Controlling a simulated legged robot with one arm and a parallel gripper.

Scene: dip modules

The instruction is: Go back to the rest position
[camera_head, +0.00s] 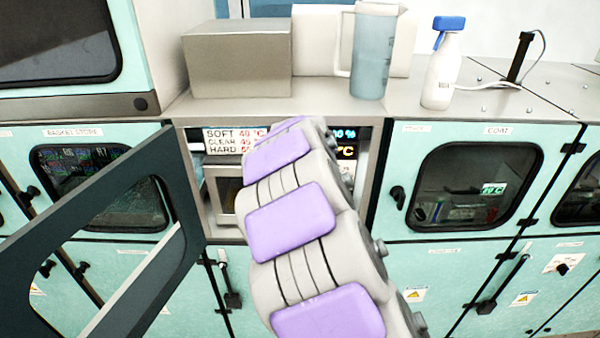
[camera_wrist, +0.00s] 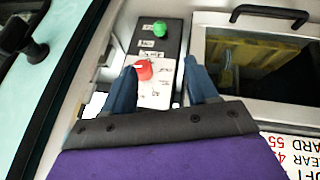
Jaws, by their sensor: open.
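My gripper (camera_wrist: 161,85) is open in the wrist view, with its two blue fingers spread apart and nothing held. A red knob (camera_wrist: 143,70) on a control panel shows between the fingertips, nearer the left one; I cannot tell how far beyond them it is. A green button (camera_wrist: 160,29) sits farther up the same panel. In the head view, my arm with its purple pads reaches forward into the open middle bay (camera_head: 222,190), and it hides my gripper and the panel.
A dark-framed door (camera_head: 165,170) stands open on the left, close to my arm. A closed teal cabinet door (camera_head: 480,180) is on the right. A blue jug (camera_head: 372,55), a spray bottle (camera_head: 440,75) and a grey box (camera_head: 238,65) stand on the worktop above.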

